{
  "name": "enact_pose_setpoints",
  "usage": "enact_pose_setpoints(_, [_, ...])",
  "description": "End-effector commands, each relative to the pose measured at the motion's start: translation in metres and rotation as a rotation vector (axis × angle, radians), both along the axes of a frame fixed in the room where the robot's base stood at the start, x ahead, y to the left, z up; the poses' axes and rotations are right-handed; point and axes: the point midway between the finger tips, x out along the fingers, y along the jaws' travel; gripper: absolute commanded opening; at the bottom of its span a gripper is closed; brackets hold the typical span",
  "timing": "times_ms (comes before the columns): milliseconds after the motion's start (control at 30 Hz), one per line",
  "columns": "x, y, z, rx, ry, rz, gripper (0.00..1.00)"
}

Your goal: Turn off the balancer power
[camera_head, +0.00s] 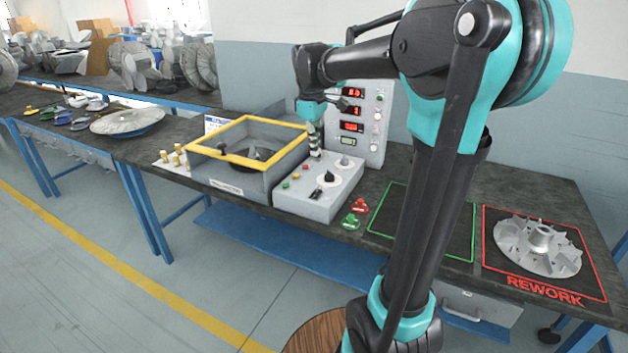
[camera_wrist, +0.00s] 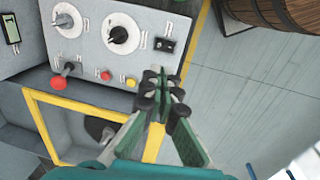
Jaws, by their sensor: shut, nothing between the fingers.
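The balancer's control box (camera_head: 318,190) stands on the bench, with knobs, small coloured buttons and a black rocker switch (camera_head: 316,193) near its front edge. In the wrist view the rocker switch (camera_wrist: 164,44) sits to the right of a large black dial (camera_wrist: 121,36); its position is too small to read. My gripper (camera_head: 315,156) points down over the box. In the wrist view my gripper (camera_wrist: 163,76) is shut and empty, its tips below the switch in the picture and apart from it. The upright panel (camera_head: 358,120) has lit red displays.
A yellow-framed balancer enclosure (camera_head: 228,185) adjoins the box on the left. Red (camera_head: 360,206) and green (camera_head: 350,222) handled items lie to its right. A finned impeller (camera_head: 538,246) sits in the red REWORK square; the green-outlined square shows no part.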

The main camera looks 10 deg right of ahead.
Motion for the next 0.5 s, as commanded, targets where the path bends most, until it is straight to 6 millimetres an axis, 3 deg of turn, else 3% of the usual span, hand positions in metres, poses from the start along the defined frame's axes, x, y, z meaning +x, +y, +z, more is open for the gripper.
enact_pose_setpoints(333, [0.001,0.000,0.001,-0.001,0.002,0.006,0.00])
enact_pose_setpoints(500, [0.002,0.000,-0.009,-0.001,0.002,0.005,0.00])
